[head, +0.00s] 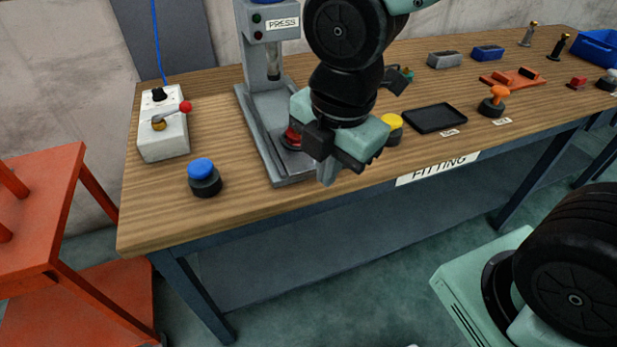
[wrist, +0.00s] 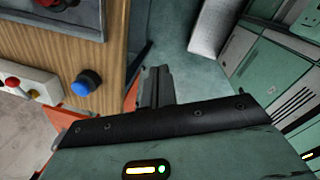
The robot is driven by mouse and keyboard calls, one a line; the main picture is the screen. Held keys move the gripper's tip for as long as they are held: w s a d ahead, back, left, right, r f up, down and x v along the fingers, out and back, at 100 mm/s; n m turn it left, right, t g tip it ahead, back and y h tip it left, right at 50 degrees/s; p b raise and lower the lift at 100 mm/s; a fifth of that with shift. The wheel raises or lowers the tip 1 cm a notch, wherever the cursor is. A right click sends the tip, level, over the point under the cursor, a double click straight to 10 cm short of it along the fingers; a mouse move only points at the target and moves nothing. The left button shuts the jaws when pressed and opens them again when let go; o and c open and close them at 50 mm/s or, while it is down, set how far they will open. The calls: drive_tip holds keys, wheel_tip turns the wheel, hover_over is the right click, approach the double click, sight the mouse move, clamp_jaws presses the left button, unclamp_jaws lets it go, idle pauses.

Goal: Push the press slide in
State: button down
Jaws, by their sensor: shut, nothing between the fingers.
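The grey press (head: 253,85) stands on the wooden bench with its base rail pointing to the front edge. Its slide (head: 295,158) carries a red knob (head: 293,137) and sits at the front part of the rail, partly hidden behind my gripper. My gripper (head: 328,178) is shut and empty, just right of the rail's front end and near the bench's front edge. I cannot tell whether it touches the slide. In the wrist view my shut fingers (wrist: 155,86) are beyond the bench edge, and part of the grey press base (wrist: 62,20) shows at the top left.
A black-and-blue knob (head: 204,178) and a white control box (head: 163,125) with a red-tipped lever stand left of the press. A yellow-topped knob (head: 393,127) and a black tray (head: 434,118) stand right. An orange-red rack (head: 45,225) is at far left.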

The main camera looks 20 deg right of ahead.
drive_tip(key=w+f+n+b, duration=0.2)
drive_tip(key=w+f+n, duration=0.2)
drive_tip(key=w+d+f+n+b, duration=0.1)
drive_tip(key=w+f+n+b, duration=0.2)
drive_tip(key=w+f+n, duration=0.1)
drive_tip(key=w+d+f+n+t+b, duration=0.1)
drive_tip(key=w+f+n+b, duration=0.2)
drive_tip(key=w+f+n, duration=0.1)
drive_tip(key=shift+f+n, duration=0.3)
drive_tip(key=shift+f, duration=0.1)
drive_tip(key=shift+w, duration=0.45)
